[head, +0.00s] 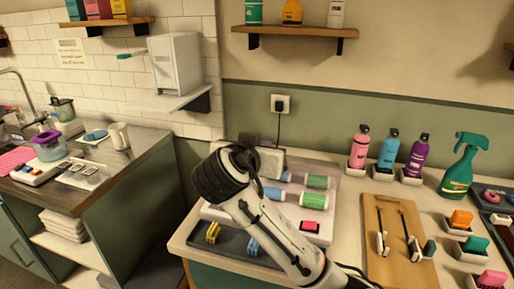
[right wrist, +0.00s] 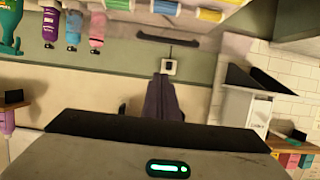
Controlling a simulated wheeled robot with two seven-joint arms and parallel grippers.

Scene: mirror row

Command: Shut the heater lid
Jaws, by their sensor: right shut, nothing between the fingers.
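The heater (head: 262,222) is a white box on the counter with a pink switch on its front and several coloured rollers (head: 314,201) on top. A clear, pale lid (head: 328,168) shows at its back; it looks raised, but its angle is hard to tell. Rollers (right wrist: 210,15) also show at the top of the right wrist view. My right gripper (head: 268,157) is over the back left of the heater, its fingers mostly hidden by the hand. In the right wrist view its dark fingers (right wrist: 161,78) are shut and empty, pointing towards the wall. My left gripper is out of view.
Pink, blue and purple bottles (head: 388,148) and a green spray bottle (head: 461,166) stand right of the heater. A wooden board (head: 392,268) lies in front of them. A socket (head: 281,104) with a cord is on the wall. My right arm covers the heater's front middle.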

